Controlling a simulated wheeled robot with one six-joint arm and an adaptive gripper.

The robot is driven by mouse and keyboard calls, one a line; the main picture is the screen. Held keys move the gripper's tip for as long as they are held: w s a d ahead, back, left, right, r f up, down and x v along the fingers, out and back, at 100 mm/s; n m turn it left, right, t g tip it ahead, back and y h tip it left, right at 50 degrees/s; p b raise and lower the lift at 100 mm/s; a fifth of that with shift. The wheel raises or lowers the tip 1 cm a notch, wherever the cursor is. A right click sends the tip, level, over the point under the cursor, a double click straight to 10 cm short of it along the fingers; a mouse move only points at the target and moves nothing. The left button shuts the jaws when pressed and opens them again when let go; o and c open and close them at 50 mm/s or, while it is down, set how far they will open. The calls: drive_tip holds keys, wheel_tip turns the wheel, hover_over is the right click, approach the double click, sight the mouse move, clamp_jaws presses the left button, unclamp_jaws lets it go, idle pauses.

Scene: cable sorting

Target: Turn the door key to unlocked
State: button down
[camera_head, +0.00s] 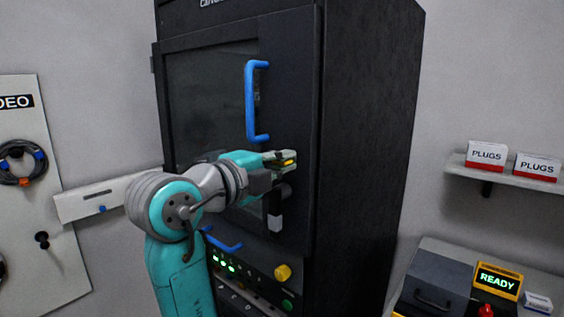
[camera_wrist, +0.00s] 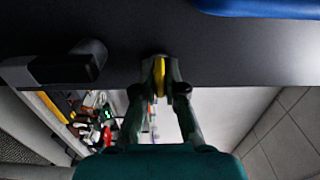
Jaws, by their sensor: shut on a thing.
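The yellow door key (camera_head: 288,163) is at the front of the black cabinet door (camera_head: 290,90), below the blue door handle (camera_head: 250,100). My gripper (camera_head: 281,158) reaches it from the left and is shut on it. In the wrist view, the key (camera_wrist: 159,75) shows as a narrow yellow strip between the two fingertips of my gripper (camera_wrist: 160,84), against the dark door. The fingers hide much of the key and the lock around it. I cannot tell whether the lock is turned to unlocked.
A dark lever latch (camera_head: 275,212) sits just below my gripper; it also shows in the wrist view (camera_wrist: 68,66). A panel with a yellow knob (camera_head: 283,272) lies lower down. At the right are a shelf (camera_head: 500,178) with PLUGS boxes and a READY display (camera_head: 497,281).

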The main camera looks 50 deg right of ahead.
idle(0.3)
drive_tip(key=c, duration=1.2)
unclamp_jaws()
drive_tip(key=shift+d, duration=0.15)
drive_tip(key=shift+c, duration=0.2)
drive_tip(key=a, duration=1.2)
drive_tip(key=shift+s, duration=0.15)
drive_tip(key=shift+f, duration=0.1)
